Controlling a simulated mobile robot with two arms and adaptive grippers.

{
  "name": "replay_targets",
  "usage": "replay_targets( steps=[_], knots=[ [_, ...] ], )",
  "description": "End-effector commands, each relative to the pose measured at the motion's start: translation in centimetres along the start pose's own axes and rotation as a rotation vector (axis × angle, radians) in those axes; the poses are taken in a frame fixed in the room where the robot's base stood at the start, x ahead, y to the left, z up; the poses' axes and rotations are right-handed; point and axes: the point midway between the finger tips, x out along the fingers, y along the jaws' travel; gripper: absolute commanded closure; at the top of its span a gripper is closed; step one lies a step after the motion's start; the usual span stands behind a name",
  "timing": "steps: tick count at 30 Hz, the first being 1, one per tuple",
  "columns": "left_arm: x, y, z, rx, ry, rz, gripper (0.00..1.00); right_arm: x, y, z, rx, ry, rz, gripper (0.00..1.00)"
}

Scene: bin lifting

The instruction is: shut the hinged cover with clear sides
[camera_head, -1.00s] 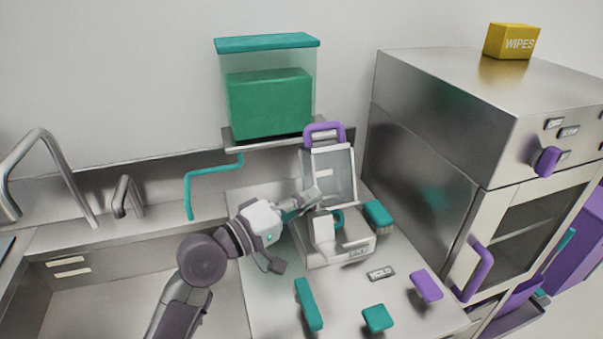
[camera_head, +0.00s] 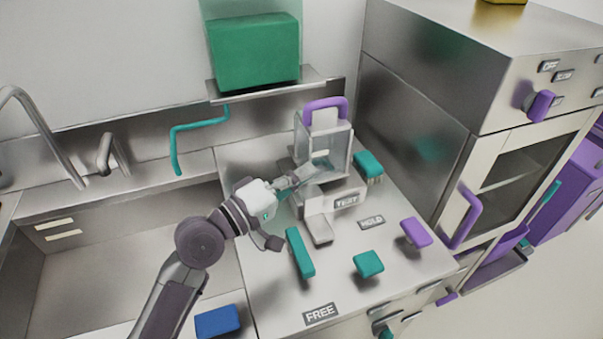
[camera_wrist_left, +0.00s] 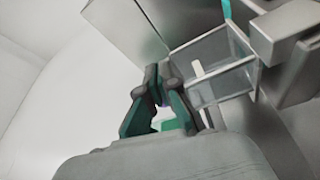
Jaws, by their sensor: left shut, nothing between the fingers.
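The hinged cover (camera_head: 338,150) has clear sides and a purple handle (camera_head: 326,104) on top. In the left wrist view the clear cover (camera_wrist_left: 222,58) is just right of and beyond the fingers. My left gripper (camera_head: 305,175) is shut and empty at the cover's lower left side; its fingertips also show in the left wrist view (camera_wrist_left: 157,75). I cannot tell whether they touch the cover. My right gripper is not in view.
Teal blocks (camera_head: 300,253) (camera_head: 368,264) and a purple block (camera_head: 416,232) stand on the counter in front. A teal-topped brush (camera_head: 369,164) is right of the cover. A steel oven (camera_head: 430,130) bounds the right. A shelf (camera_head: 265,85) holds a green-filled bin.

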Motion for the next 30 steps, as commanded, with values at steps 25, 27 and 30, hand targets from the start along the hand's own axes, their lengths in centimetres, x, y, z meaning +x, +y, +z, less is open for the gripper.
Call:
replay_targets(
  steps=[25,27,30],
  knots=[
    [-11.8,-0.1,0.0,0.000,-0.001,-0.002,1.00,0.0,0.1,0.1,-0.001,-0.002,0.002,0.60],
    [-12.0,0.0,0.0,0.000,0.000,0.000,1.00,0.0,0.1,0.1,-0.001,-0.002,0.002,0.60],
    [-12.1,0.0,0.0,0.000,0.000,0.001,1.00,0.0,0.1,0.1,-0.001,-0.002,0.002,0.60]
  ],
)
